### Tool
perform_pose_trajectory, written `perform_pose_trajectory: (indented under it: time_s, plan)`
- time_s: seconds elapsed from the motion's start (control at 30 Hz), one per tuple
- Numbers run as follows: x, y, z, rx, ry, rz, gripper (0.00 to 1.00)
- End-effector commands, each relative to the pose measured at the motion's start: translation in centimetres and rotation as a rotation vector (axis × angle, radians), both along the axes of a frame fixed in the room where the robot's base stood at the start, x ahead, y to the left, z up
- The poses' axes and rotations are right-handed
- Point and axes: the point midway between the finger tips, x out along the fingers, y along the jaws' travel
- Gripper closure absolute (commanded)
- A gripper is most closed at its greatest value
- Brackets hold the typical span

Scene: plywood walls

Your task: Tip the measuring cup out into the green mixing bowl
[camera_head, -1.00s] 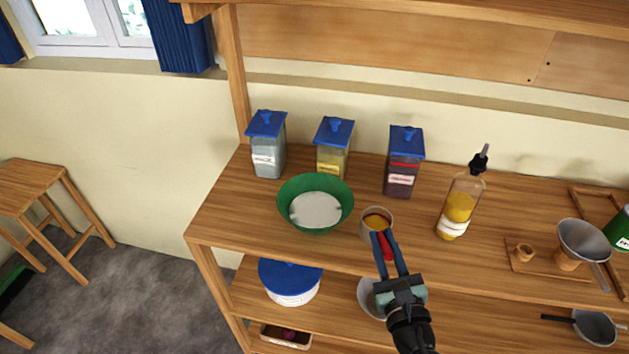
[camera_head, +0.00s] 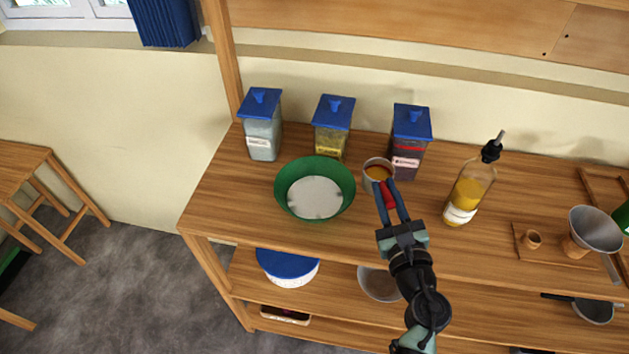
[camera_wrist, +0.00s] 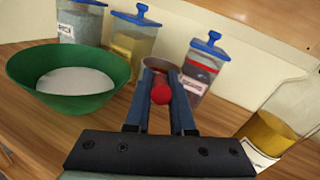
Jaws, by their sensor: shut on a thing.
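The measuring cup (camera_head: 378,171) is a small pale cup with a red handle and orange-yellow contents. My gripper (camera_head: 388,190) is shut on the red handle, which also shows between the fingers in the wrist view (camera_wrist: 161,92). The cup looks about upright, just right of the green mixing bowl (camera_head: 345,203). I cannot tell whether it is clear of the shelf. The bowl stands on the wooden shelf and holds something white; it is at the left in the wrist view (camera_wrist: 104,99). The fingers partly hide the cup in the wrist view.
Blue-lidded canisters (camera_head: 262,130), (camera_head: 332,128) and (camera_head: 410,143) stand behind the bowl and cup. A bottle of yellow liquid (camera_head: 468,190) stands to the right. A funnel (camera_head: 595,228) is farther right. The shelf (camera_head: 232,200) has free room left of the bowl.

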Motion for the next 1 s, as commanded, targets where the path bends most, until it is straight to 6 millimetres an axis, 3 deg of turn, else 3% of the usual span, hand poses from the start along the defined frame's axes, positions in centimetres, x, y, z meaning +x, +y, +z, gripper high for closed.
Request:
perform_pose_trajectory:
  time_s: [0.3, 0.77, 1.0]
  plan:
    - [0.0, 1.6, 3.4, -0.142, 0.001, 0.002, 1.00]
    - [0.1, 4.1, 3.7, -0.375, 0.004, 0.001, 1.00]
    - [0.1, 4.5, 3.7, -0.413, 0.004, -0.001, 1.00]
